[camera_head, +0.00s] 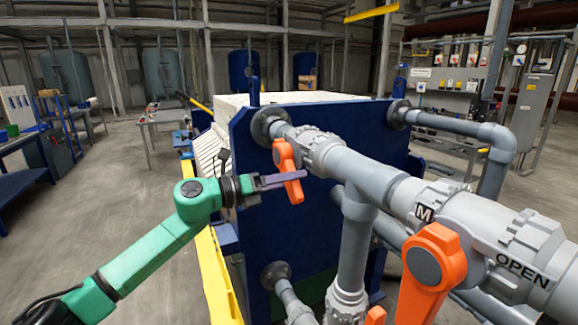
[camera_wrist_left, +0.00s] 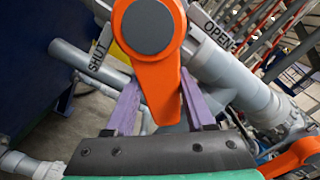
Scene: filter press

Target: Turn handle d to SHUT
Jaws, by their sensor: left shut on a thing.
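An orange valve handle (camera_head: 288,168) sits on the grey valve at the upper pipe, just in front of the blue plate. My left gripper (camera_head: 285,180) is shut on its lower part. In the left wrist view the same orange handle (camera_wrist_left: 158,75) runs down between the two purple fingers (camera_wrist_left: 162,104). A SHUT label (camera_wrist_left: 99,50) is left of its round hub and an OPEN label (camera_wrist_left: 216,33) is right of it; the handle points between them. I cannot read a letter for this handle. My right gripper is out of view.
A larger orange handle (camera_head: 430,270) is at the lower right, on a valve marked M and OPEN (camera_head: 520,266). Another orange handle (camera_head: 375,316) shows at the bottom edge. Grey pipes (camera_head: 356,240) crowd the right. Open floor (camera_head: 120,215) lies left.

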